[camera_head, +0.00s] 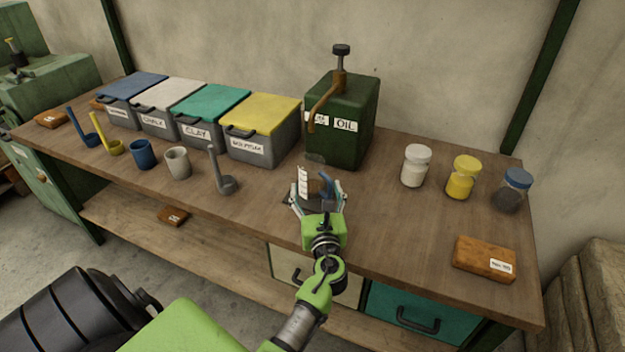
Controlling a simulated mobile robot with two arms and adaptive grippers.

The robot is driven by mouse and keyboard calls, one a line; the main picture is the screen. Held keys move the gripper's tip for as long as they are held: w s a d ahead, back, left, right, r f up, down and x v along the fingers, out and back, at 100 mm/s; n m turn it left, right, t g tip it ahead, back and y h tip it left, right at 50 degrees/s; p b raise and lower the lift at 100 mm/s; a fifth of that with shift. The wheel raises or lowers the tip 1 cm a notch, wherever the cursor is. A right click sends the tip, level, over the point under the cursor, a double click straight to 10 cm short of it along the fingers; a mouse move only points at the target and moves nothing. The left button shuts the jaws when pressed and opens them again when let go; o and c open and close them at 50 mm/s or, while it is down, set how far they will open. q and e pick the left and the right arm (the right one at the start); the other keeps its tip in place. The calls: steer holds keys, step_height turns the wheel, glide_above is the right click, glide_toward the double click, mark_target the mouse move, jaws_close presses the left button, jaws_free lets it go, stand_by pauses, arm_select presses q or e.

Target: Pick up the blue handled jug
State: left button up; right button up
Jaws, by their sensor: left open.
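The jug with a blue handle (327,185) stands on the workbench in front of the green oil can. A white strip with marks shows on its left, and the blue handle is at its right. My left gripper (318,197) is open, with its fingers on either side of the jug's lower part. The gripper hides much of the jug, and I cannot tell whether the fingers touch it. My right gripper is not in view.
The oil can (345,120) stands close behind the jug. A grey ladle (226,184) and a pale cup (178,162) are to the left. Lidded bins (262,130) line the back. A white-filled jar (416,166) and a brown block (484,259) are to the right.

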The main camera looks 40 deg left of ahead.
mark_target(313, 183)
arm_select(q)
steer(key=shift+w+a, duration=0.2)
steer(key=shift+a, duration=0.05)
steer(key=b+x, duration=0.1)
steer(key=x, duration=0.3)
steer(key=shift+w+a+f, duration=0.1)
steer(key=shift+w+a, duration=0.05)
steer(key=shift+a, duration=0.25)
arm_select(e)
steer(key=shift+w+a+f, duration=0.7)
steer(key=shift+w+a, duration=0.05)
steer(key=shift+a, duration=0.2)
arm_select(q)
steer(key=c, duration=1.4)
steer(key=shift+c, duration=0.2)
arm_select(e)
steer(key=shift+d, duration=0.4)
